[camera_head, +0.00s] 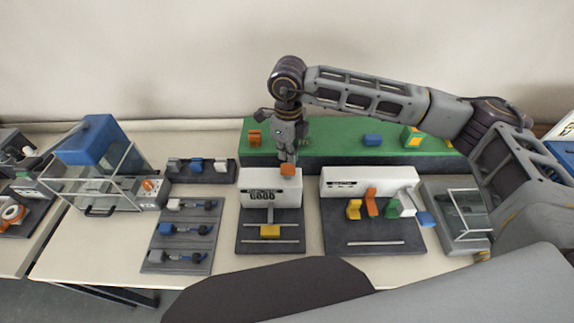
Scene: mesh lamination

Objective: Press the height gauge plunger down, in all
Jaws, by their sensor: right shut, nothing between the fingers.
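A white block with dark lettering (258,195) stands on a dark base plate (251,244) in the middle of the table. It appears to be the height gauge. An orange cap (288,170), which looks like its plunger, sits at the block's top edge. My right gripper (288,157) points down with its fingers shut and empty, directly over the orange cap. The fingertips look to be at or just above the cap; I cannot tell whether they touch. My left gripper is not in view.
A long green block (340,130) runs behind. To the right, a second white unit (345,181) has coloured levers, beside a clear-sided case (466,212). To the left stand dark racks (180,238) and a blue-topped clear box (88,142). Table at front left is clear.

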